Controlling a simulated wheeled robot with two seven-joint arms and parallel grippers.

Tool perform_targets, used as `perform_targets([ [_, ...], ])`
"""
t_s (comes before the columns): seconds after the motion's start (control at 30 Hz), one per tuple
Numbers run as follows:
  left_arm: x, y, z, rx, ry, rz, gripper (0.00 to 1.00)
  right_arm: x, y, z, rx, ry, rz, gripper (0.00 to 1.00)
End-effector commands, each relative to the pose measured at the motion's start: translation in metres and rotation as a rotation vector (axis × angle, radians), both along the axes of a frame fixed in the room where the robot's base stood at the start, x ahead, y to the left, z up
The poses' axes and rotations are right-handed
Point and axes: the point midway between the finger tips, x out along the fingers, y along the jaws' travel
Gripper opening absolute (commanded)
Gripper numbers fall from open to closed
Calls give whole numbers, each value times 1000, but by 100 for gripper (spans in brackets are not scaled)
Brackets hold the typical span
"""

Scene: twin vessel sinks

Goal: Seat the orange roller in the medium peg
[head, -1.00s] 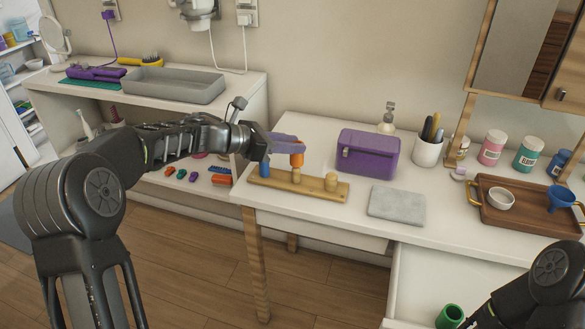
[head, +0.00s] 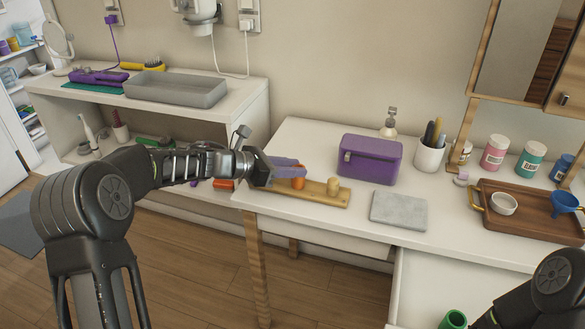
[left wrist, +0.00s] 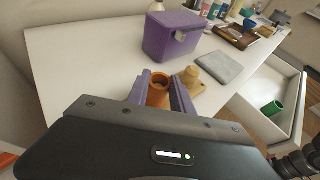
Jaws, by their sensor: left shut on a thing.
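My left gripper (head: 290,172), with purple fingers, is shut on the orange roller (head: 298,184). The roller is upright and low at the middle of the wooden peg board (head: 325,200), where the medium peg is hidden. It appears to be around that peg, with its lower end close to the board; whether it touches cannot be told. In the left wrist view, the hollow orange roller (left wrist: 158,92) sits between both fingers. A bare short wooden peg (head: 333,187) stands to its right. The board's left end is partly hidden by my gripper. My right gripper is out of view.
A purple case (head: 370,158) stands behind the board, and a grey folded cloth (head: 398,210) lies to its right. A wooden tray (head: 515,228) is farther right. A green cylinder (left wrist: 272,108) lies in the open drawer. Tabletop between cloth and tray is clear.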

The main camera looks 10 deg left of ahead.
Motion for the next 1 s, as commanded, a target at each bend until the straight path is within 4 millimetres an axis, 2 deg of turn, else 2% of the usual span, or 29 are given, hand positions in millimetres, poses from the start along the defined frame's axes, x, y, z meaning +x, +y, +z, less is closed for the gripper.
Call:
perform_targets([
  [0.03, 0, 0, -1, 1, 2, -1, 29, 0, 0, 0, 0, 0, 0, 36],
  [0.3, 0, 0, -1, 0, 2, -1, 49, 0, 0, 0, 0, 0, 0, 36],
  [0.67, -4, 4, 2, 0, 1, 1, 49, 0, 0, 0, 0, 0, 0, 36],
  [0.77, -10, 13, 7, 2, 0, 3, 49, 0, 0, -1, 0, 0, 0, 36],
  [1.0, -38, 44, 24, 0, 0, 4, 49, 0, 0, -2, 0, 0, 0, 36],
])
